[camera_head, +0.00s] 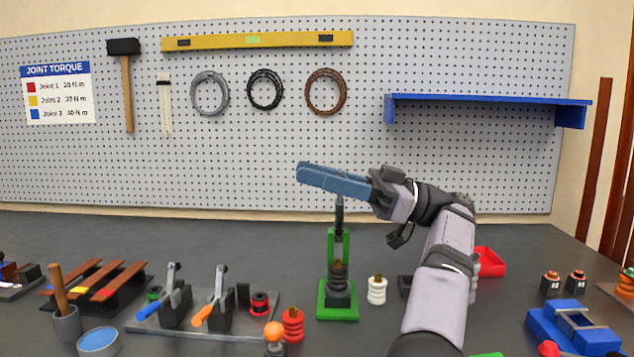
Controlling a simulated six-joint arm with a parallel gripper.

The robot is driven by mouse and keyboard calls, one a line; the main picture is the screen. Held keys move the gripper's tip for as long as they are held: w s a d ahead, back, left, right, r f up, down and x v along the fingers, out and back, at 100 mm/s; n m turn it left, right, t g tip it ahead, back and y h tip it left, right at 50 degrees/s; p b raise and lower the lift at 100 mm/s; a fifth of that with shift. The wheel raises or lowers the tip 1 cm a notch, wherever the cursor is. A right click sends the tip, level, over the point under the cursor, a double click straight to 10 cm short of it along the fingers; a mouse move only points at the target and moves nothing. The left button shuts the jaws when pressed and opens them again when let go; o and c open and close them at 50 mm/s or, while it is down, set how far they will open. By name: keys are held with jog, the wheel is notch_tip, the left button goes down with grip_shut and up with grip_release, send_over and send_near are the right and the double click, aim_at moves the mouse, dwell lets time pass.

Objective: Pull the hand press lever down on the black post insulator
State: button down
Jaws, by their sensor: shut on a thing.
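The green hand press (339,307) stands on the bench near the middle. A black post insulator (339,284) stands upright on its base, inside the green frame. A dark pointed rod (339,212) rises from the top of the press. My gripper (304,173) comes in from the right above the press, its long blue fingers pointing left and slightly up. The fingers are shut on the lever, which they hide almost fully, so its angle is hard to tell.
A white insulator (377,290) stands right of the press and a red one (293,325) to its left. Two toggle clamps on a grey plate (240,330) lie further left. A red bin (490,261) sits behind my arm. A blue shelf (485,112) hangs at upper right.

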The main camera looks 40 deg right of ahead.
dwell(0.3)
jog(key=c, duration=1.5)
grip_release()
jog(key=shift+r, duration=0.1)
notch_tip(320, 180, up, 10)
jog(key=p, duration=0.6)
jog(key=shift+p, duration=0.35)
